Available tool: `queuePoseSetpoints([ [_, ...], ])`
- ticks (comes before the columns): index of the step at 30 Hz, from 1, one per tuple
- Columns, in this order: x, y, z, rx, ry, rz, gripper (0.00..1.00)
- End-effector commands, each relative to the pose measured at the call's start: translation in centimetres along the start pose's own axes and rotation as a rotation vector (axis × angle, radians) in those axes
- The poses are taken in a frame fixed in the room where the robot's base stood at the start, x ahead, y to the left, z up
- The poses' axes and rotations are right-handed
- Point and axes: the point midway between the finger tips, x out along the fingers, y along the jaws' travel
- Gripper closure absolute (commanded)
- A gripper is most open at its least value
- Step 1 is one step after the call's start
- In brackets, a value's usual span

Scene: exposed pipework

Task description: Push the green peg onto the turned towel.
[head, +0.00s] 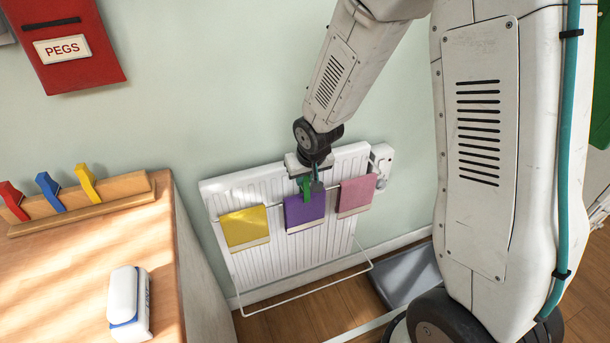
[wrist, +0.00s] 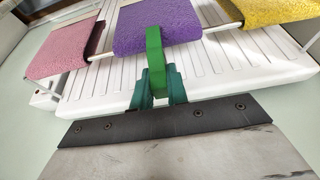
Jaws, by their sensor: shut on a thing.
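The green peg (head: 306,187) is clamped in my gripper (head: 313,181), in front of the top of the purple towel (head: 304,212). In the wrist view the peg (wrist: 155,50) points from the dark green fingertips (wrist: 158,84) to the purple towel (wrist: 165,22) and overlaps its near edge. I cannot tell whether the peg's jaws straddle the towel and rail. The yellow towel (head: 243,228) hangs left of the purple one and the pink towel (head: 356,195) right of it. I cannot tell for sure which towel is turned.
The towels hang on a thin rail before the white radiator (head: 283,251). Red, blue and yellow pegs stand in a wooden rack (head: 90,212) on the worktop at left, near a white and blue object (head: 126,301). A red PEGS box (head: 70,75) is on the wall.

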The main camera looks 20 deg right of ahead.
Motion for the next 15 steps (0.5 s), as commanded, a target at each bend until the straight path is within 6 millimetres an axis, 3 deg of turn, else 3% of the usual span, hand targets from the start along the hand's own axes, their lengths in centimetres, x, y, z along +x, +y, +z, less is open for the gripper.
queuePoseSetpoints([
  [15, 0.97, -0.02, 0.41, 0.0, -0.001, -0.001, 1.0],
])
